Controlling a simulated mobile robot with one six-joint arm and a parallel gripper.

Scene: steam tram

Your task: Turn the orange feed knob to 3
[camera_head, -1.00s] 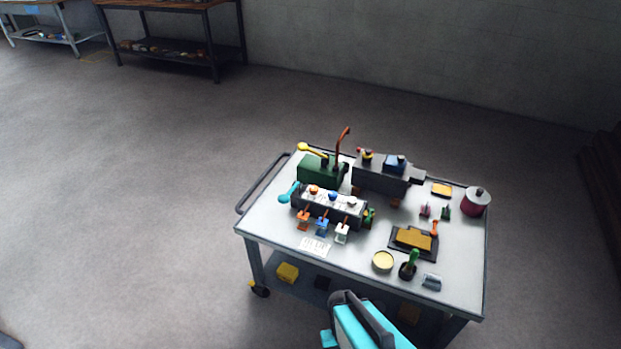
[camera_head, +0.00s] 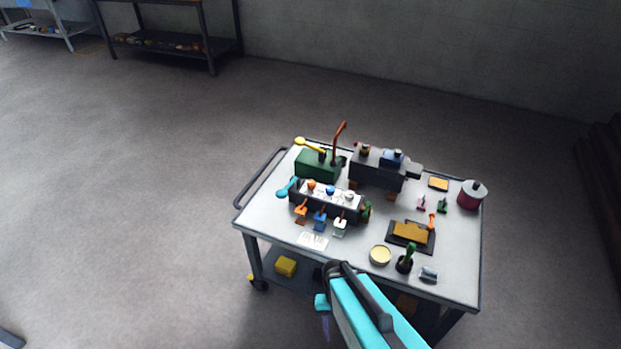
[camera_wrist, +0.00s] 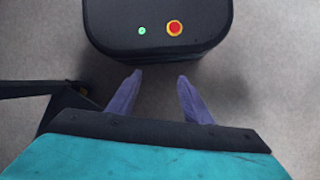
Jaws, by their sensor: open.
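The orange feed knob (camera_head: 311,185) is small and sits at the left end of the white-topped dark control block on the cart; its setting is too small to read. A blue knob (camera_head: 330,190) and a white knob (camera_head: 349,196) stand in the same row to its right. My gripper (camera_wrist: 158,84) is open and empty in the wrist view, its two purple fingers apart above the floor and my dark base. In the head view my turquoise arm is in front of the cart, and the fingers do not show clearly.
The cart top (camera_head: 270,215) also carries a green block (camera_head: 316,165), a grey machine (camera_head: 375,172), a maroon canister (camera_head: 471,195), a yellow round tin (camera_head: 380,255) and an orange plate in a dark tray (camera_head: 398,244). Orange, blue and white levers hang before the control block. Floor left of the cart is clear.

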